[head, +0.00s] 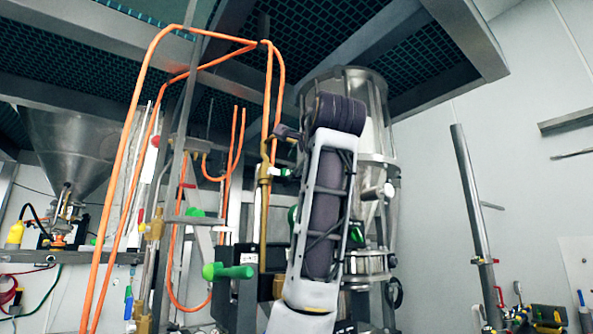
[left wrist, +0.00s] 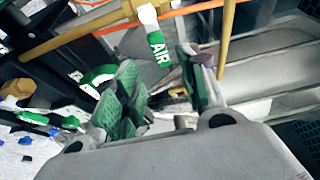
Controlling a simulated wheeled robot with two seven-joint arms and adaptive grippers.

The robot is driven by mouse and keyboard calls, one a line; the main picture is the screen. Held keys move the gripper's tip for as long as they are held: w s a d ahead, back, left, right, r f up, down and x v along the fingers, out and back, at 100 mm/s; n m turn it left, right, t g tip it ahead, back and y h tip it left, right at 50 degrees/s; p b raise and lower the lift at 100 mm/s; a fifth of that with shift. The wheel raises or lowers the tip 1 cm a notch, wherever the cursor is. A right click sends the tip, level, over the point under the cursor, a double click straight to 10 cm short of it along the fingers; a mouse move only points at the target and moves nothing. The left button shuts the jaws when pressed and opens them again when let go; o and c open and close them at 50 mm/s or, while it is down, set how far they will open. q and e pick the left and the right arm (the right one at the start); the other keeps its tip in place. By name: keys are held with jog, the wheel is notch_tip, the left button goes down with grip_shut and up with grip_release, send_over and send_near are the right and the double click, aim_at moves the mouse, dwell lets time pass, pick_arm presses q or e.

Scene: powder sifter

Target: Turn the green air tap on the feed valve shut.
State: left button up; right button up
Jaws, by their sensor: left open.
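The green air tap (left wrist: 160,48) has a handle lettered AIR with a white end, and hangs from a yellow-brass pipe in the left wrist view. My left gripper (left wrist: 165,78) is open; its green-padded fingers stand on either side of the handle's lower end. I see no clear contact, and the depth between them is hard to judge. In the head view my forearm rises in the middle and hides part of the feed valve. A small white-and-green fitting on a brass pipe (head: 265,175), probably this tap, shows just left of it. My right gripper is not in view.
Orange hoses (head: 125,190) run on the left. A larger green lever (head: 227,271) sits low, left of my arm. A steel hopper (head: 70,145) stands far left, and a caged vessel (head: 375,120) behind my arm.

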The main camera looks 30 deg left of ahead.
pick_arm(q)
jog(key=v, duration=0.2)
jog(key=shift+s+d, duration=0.3)
dwell(0.6)
